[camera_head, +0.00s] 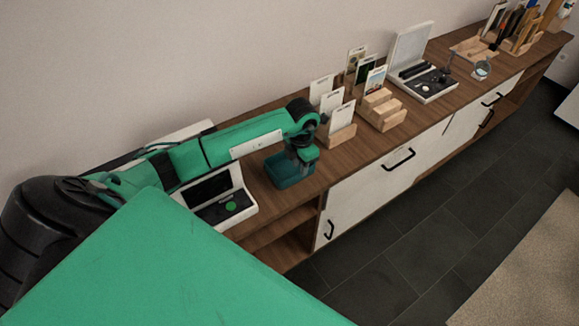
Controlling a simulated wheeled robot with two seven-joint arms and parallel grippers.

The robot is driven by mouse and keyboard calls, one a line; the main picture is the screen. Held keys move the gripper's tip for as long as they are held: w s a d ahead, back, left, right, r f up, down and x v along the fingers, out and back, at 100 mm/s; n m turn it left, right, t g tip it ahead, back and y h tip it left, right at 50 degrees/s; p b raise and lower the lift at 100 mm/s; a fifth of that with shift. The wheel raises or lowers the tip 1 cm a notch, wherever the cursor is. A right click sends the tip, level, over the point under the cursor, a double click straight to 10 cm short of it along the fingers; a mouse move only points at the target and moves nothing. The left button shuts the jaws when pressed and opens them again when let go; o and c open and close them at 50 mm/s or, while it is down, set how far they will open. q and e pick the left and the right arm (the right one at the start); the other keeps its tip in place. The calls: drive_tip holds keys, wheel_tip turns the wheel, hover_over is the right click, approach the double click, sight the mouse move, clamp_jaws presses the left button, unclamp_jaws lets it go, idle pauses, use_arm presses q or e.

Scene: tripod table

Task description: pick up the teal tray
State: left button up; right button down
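The teal tray (289,181) sits on the wooden top of the long sideboard, near its front edge and left of the card holders. It is a small dark teal container, partly covered by my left gripper. My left gripper (301,165) points down over the tray from above, at its rear and right part. Its fingertips are too small and dark to show whether they are apart or touching the tray. My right gripper is out of view.
Left of the tray stands a white device (215,197) with a dark screen. Right are wooden card holders (380,110) with cards and an open white case (424,83). The sideboard top (352,153) is clear in front of the holders. A wall runs behind.

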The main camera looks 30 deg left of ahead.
sight(299, 173)
use_arm(q)
wheel_tip(299, 173, down, 5)
drive_tip(key=b, duration=0.2)
drive_tip(key=shift+a+f+b, duration=0.1)
drive_tip(key=shift+b, duration=0.3)
drive_tip(key=shift+c, duration=0.2)
clamp_jaws()
